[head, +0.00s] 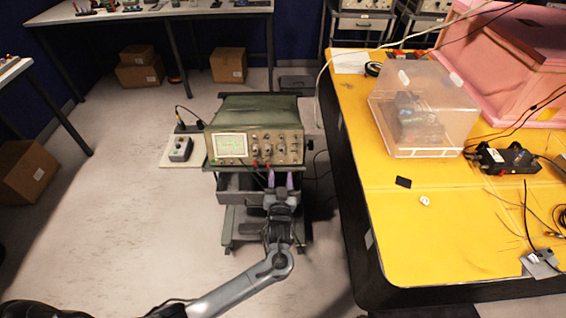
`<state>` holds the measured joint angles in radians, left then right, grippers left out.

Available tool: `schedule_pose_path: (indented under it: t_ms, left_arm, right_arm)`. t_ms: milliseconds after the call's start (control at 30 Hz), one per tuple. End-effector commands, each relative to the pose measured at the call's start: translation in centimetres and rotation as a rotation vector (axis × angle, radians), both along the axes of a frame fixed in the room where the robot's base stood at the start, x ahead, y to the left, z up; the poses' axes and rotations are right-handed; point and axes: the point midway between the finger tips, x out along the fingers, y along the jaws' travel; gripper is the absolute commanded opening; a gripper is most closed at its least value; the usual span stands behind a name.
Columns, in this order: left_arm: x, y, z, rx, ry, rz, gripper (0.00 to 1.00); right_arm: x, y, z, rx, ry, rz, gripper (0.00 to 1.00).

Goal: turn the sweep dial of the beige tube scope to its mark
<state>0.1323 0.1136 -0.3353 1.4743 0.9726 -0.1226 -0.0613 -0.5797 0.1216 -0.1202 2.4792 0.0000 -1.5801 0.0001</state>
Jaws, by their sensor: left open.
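The beige tube scope (252,120) stands on a small cart in the middle of the head view, its olive-green top and beige front panel showing. Its lit screen (230,145) is on the left of the panel. Several small dark knobs (281,149) are on the right; I cannot tell which is the sweep dial or see its mark. Red plugs sit along the panel's lower edge. My left gripper (280,181) points at the scope, its two fingertips apart and empty, just below the panel's right half in the picture. It appears clear of the knobs. My right gripper is not in view.
The cart (231,198) has a shelf under the scope. A grey control box (180,149) sits on a pale board at the left. A yellow-topped table (400,230) with a clear plastic bin (422,110) is close on the right. The floor at left is open.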

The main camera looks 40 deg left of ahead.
Motion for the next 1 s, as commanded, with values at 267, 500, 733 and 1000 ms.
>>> schedule_pose_path:
  t_ms: [267,500,733,1000]
  left_arm:
    - [2.5,1.9,0.1,0.003,-0.006,0.001,0.49]
    - [5.6,4.3,0.0,0.002,-0.005,0.001,0.49]
    - [7.8,5.9,0.0,0.000,-0.004,0.001,0.49]
    - [8.5,6.5,0.1,0.000,-0.003,0.000,0.49]
  right_arm:
    - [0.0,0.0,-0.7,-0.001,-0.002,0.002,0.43]
    - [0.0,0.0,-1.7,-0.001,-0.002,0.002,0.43]
    - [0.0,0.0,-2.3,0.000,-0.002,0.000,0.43]
    - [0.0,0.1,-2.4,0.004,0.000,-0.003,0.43]
